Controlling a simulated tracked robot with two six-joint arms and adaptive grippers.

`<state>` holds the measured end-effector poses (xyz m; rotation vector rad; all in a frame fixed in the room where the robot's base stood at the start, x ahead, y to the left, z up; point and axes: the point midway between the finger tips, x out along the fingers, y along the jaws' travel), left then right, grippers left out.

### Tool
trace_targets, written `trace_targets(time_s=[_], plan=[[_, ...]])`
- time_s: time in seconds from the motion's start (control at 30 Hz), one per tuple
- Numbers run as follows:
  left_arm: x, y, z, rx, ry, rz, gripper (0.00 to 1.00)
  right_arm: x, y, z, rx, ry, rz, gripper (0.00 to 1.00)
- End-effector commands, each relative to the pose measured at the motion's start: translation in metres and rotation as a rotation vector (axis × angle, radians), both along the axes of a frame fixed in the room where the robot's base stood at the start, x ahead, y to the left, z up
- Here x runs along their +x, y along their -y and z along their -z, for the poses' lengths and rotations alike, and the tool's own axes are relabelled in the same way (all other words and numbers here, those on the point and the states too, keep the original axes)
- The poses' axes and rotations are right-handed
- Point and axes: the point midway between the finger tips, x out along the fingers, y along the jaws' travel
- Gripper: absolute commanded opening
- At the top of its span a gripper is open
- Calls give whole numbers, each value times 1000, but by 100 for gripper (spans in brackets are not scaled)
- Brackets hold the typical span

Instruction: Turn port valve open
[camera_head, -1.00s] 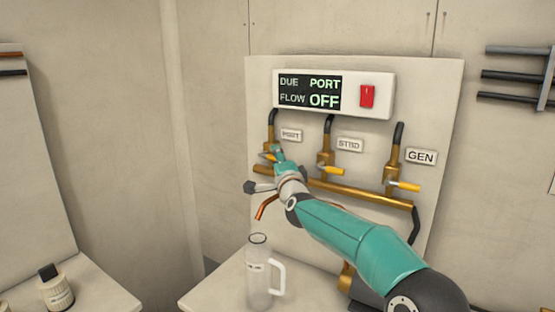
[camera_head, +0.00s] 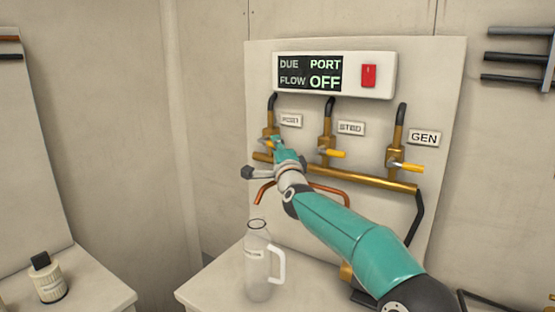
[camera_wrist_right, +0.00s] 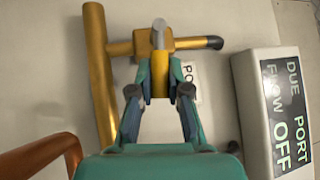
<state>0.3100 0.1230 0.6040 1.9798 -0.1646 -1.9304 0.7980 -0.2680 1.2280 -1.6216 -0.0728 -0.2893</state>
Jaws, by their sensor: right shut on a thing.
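The port valve (camera_head: 269,131) is a brass body on the left of the panel, under a black hose and beside its PORT label (camera_head: 291,120). My right gripper (camera_head: 277,143) is at this valve and partly covers it. In the right wrist view the gripper (camera_wrist_right: 160,84) is shut on the yellow port valve lever (camera_wrist_right: 160,82), with a finger on each side. The display (camera_head: 310,73) reads DUE PORT, FLOW OFF. My left gripper is not in view.
The STBD valve (camera_head: 326,145) and GEN valve (camera_head: 394,158) stand to the right, with yellow levers. A brass manifold pipe (camera_head: 365,182) runs below them. A clear jug (camera_head: 258,268) stands on the bench below. A red switch (camera_head: 369,76) is beside the display.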

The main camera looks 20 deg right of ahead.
Motion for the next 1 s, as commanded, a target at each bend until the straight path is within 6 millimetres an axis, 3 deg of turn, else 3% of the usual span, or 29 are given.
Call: trace_targets(time_s=[0.03, 0.4, 0.57, 0.9, 0.93, 1.0], plan=[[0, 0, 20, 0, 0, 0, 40, 1, -1, 14, 14, 17, 0, 0], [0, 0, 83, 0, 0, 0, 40, 5, -4, 27, 160, 201, -2, 0], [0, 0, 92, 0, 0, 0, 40, 6, -5, 26, 214, 270, -2, 0], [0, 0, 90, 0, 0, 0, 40, 7, -6, 24, 224, 279, -4, 0], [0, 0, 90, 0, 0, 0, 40, 7, -6, 24, 224, 279, -4, 19], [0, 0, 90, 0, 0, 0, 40, 7, -6, 24, 224, 279, -4, 31]])
